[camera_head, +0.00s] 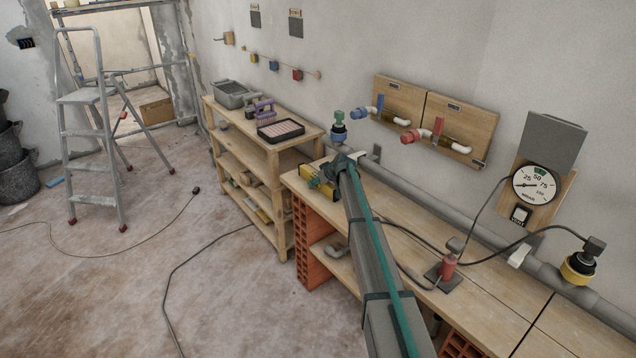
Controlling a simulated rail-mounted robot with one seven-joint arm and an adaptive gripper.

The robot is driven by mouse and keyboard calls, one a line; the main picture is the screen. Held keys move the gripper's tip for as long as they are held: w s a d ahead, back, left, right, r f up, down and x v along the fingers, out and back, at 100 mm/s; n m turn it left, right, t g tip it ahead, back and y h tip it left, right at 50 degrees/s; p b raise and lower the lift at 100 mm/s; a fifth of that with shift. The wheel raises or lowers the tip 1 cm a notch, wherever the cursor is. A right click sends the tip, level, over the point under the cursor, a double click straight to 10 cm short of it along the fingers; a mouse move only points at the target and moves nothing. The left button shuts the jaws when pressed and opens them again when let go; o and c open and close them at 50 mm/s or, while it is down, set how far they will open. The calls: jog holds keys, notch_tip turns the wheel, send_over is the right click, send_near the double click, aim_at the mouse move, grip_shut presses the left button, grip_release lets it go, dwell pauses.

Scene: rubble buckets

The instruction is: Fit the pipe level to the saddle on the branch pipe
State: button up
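A yellow block-shaped thing with dark parts, perhaps the pipe level (333,190), is at the far left end of the workbench (400,228). My gripper (319,182) is right at it, at the end of my grey and teal arm. The fingers are small and partly hidden, so I cannot tell whether they are shut on it. A grey pipe (480,236) runs along the wall behind the bench. A white clip-like piece (520,256) sits on this pipe; I cannot tell whether it is the saddle. I cannot pick out the branch pipe with certainty.
A gauge (535,184) hangs on the wall at right. A red cylinder on a dark plate (448,268) stands on the bench with cables around it. A wooden shelf (290,143) stands left of the bench.

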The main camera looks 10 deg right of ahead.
grip_shut()
jog(key=shift+r, duration=0.15)
jog(key=shift+r+b, duration=0.3)
jog(key=shift+r, duration=0.15)
jog(key=s+d+r+b, duration=0.2)
jog(key=s+r+b, duration=0.1)
jog(key=s+r, duration=0.8)
jog(key=s, duration=0.2)
jog(key=shift+s+d+r, duration=0.35)
jog(key=shift+s+r, duration=0.05)
